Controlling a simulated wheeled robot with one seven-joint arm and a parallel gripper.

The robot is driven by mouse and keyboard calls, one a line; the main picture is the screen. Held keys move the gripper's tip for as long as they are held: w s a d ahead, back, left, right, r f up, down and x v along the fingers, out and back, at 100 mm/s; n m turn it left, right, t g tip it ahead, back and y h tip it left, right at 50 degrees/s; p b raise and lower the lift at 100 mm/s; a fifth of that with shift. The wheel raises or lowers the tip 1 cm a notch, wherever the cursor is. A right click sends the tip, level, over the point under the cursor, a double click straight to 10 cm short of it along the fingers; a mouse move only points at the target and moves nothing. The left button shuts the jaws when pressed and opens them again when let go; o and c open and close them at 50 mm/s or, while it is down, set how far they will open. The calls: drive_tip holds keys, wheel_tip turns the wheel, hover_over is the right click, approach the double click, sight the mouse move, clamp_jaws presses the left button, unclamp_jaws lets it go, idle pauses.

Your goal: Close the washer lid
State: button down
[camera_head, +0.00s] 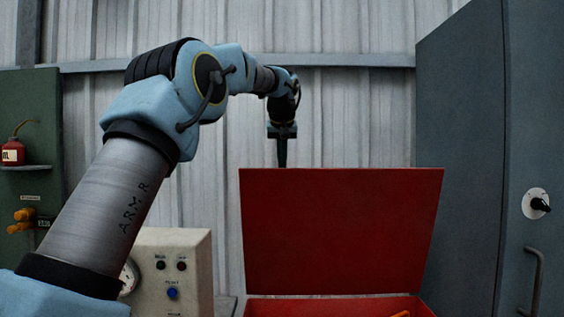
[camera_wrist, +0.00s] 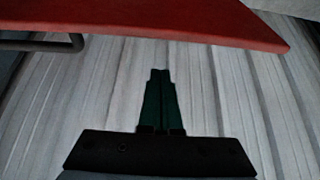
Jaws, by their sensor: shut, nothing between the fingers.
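The washer is a red box with its lid (camera_head: 340,230) standing raised and nearly upright at the back. In the wrist view my gripper (camera_wrist: 160,75) is shut and empty, with the fingers together. The red lid edge (camera_wrist: 200,22) crosses the top of that view, just beyond the fingertips. I cannot tell whether they touch.
A grey cabinet (camera_head: 462,150) with a knob and handle stands at the right. A beige control box (camera_head: 175,262) with buttons and a gauge stands at the left. A green panel (camera_head: 38,110) holds a red oil can (camera_head: 14,150). A corrugated wall (camera_head: 360,120) is behind.

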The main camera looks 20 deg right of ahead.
sight(282, 173)
drive_tip(key=s, duration=0.1)
drive_tip(key=s+a, duration=0.1)
drive_tip(key=s, duration=0.1)
drive_tip(key=shift+s+a+f, duration=0.2)
drive_tip(key=shift+a+f, duration=0.15)
drive_tip(key=shift+f, duration=0.1)
drive_tip(key=shift+s, duration=0.1)
